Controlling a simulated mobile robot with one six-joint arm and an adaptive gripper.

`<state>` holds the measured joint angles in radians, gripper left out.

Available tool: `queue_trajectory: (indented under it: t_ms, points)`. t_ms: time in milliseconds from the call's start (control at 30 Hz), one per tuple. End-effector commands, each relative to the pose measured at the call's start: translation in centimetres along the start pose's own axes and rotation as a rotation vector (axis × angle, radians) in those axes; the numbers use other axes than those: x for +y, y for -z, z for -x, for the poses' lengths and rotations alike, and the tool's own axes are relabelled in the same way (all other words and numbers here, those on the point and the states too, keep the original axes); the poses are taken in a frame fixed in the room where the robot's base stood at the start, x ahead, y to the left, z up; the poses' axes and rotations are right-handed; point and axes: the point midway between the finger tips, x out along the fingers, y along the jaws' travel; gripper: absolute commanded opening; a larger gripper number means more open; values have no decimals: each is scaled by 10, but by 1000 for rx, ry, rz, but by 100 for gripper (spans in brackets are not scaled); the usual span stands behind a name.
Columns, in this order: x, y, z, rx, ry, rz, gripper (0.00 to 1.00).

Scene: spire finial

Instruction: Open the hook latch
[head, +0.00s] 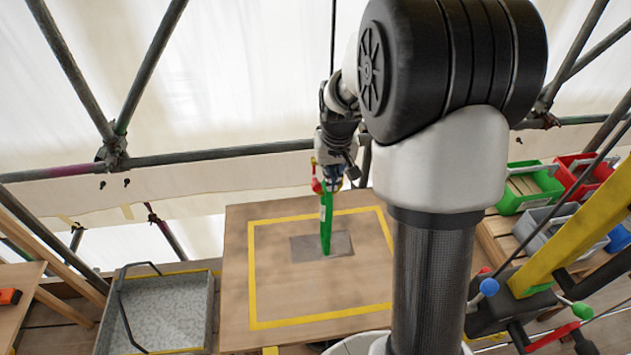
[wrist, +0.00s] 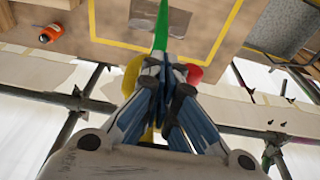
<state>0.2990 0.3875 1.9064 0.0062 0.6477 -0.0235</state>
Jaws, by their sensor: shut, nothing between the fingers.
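A slim green upright piece (head: 326,225) with a pale label stands on a dark grey plate (head: 345,243) on the wooden board. Its green part also shows beyond my fingertips in the wrist view (wrist: 161,28). A red part (head: 316,186) is at its top, beside my gripper (head: 334,172). In the wrist view a red rounded part (wrist: 193,73) and a yellow one (wrist: 131,74) lie on either side of my gripper (wrist: 162,62). My fingers are together and empty, close to the green piece; I cannot tell if they touch. I cannot make out the hook latch.
A yellow line (head: 251,285) frames the wooden board (head: 235,240). A grey metal tray (head: 165,310) stands at left. Coloured bins (head: 530,187) and a yellow stand (head: 565,240) are at right. Scaffold tubes (head: 220,154) run behind the board.

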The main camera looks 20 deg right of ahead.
Motion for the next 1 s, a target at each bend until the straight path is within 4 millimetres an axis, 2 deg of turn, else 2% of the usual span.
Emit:
queue_trajectory:
  t_ms: [733,1000]
  points:
    - [0,-5,-24,0,0,0,0]
    - [0,-5,-26,0,0,0,0]
